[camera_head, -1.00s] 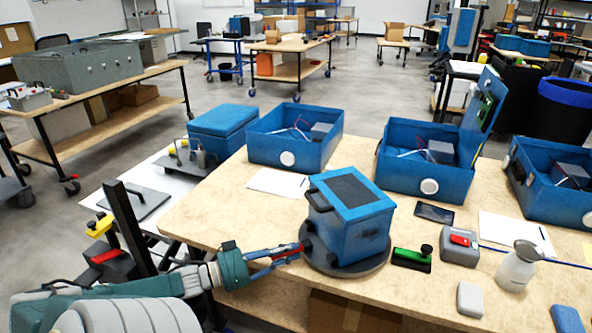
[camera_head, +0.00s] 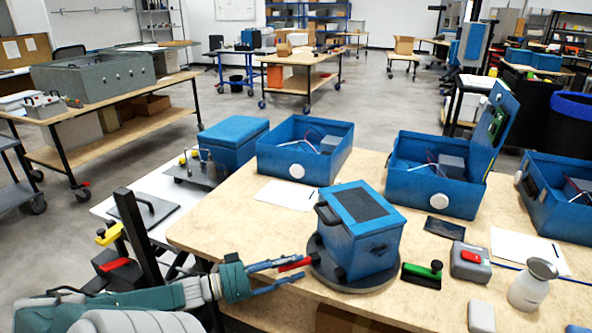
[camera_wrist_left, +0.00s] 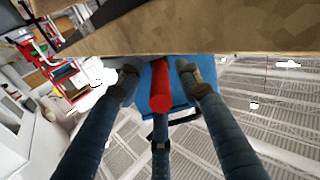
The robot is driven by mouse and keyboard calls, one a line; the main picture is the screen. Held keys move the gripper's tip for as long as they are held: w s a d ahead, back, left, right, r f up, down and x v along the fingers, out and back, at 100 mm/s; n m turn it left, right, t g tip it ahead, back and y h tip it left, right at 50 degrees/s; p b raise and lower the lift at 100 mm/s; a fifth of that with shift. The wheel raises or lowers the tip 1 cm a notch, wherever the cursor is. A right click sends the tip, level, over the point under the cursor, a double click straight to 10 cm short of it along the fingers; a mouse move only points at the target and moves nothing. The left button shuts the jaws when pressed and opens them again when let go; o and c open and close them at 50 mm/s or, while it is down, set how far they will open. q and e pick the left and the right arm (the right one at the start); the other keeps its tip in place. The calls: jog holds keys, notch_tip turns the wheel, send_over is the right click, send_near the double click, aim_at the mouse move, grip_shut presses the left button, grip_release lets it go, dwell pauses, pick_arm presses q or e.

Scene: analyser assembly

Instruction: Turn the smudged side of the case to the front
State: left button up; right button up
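The blue case (camera_head: 352,255) with a dark top panel and a black handle on its left stands upright on a round dark turntable (camera_head: 325,272). A dark smudge (camera_head: 378,249) shows on the case's face toward the front right. A red handle (camera_head: 291,263) sticks out from the turntable's left side. My left gripper (camera_head: 284,272) is at this handle with its fingers spread. In the left wrist view the red handle (camera_wrist_left: 161,88) lies between the fingers, with gaps on both sides. My right gripper is not in view.
Open blue housings (camera_head: 305,150) stand along the table's back. A paper sheet (camera_head: 287,194) lies behind left. The table's front-left edge is under my left arm.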

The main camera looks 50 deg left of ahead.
pick_arm(q)
jog(key=v, duration=1)
jog(key=shift+s, duration=0.3)
jog(key=shift+a+r, duration=0.1)
jog(key=shift+c, duration=0.2)
